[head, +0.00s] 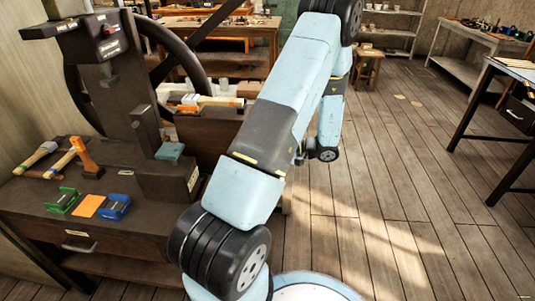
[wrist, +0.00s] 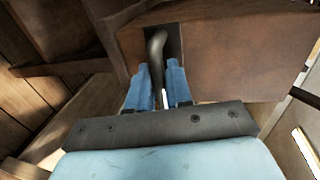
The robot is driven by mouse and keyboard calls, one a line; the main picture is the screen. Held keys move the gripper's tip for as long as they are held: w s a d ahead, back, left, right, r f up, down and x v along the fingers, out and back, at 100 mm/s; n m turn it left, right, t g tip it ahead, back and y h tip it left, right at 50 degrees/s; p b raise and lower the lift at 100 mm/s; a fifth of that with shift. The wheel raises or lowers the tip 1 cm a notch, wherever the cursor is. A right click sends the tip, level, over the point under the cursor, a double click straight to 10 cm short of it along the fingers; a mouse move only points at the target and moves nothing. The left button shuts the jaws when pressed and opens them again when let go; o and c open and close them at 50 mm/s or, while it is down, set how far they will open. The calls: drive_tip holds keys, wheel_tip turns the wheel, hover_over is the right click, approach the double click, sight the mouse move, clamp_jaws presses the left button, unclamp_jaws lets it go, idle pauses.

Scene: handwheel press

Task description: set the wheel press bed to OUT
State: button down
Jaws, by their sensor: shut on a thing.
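The wheel press stands at the left in the head view, with a dark column (head: 108,75) and a large dark handwheel (head: 153,45) behind it. A brown box-like body (head: 208,137) is beside the column, partly behind my arm. In the wrist view, a dark curved handle (wrist: 156,45) comes out of a slot in a brown panel (wrist: 225,50). My gripper (wrist: 159,80) has its blue fingers shut on this handle, one on each side. The handle's lower end is hidden between the fingers. My gripper's fingers cannot be made out in the head view.
The bench (head: 60,220) holds hammers (head: 38,157), a green item (head: 62,202), an orange pad (head: 88,206) and a blue item (head: 115,207). A stool (head: 370,62) and shelves (head: 392,30) stand at the back. The wooden floor (head: 400,200) at the right is clear.

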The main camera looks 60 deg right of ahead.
drive_tip(key=c, duration=1.2)
unclamp_jaws()
drive_tip(key=shift+s+f, duration=0.2)
drive_tip(key=shift+s, duration=0.2)
drive_tip(key=shift+c, duration=0.2)
drive_tip(key=shift+w+d, duration=0.1)
drive_tip(key=shift+r, duration=0.1)
drive_tip(key=v, duration=1.3)
drive_tip(key=shift+s+d, duration=0.1)
drive_tip(key=shift+s, duration=0.3)
drive_tip(key=shift+s, duration=0.1)
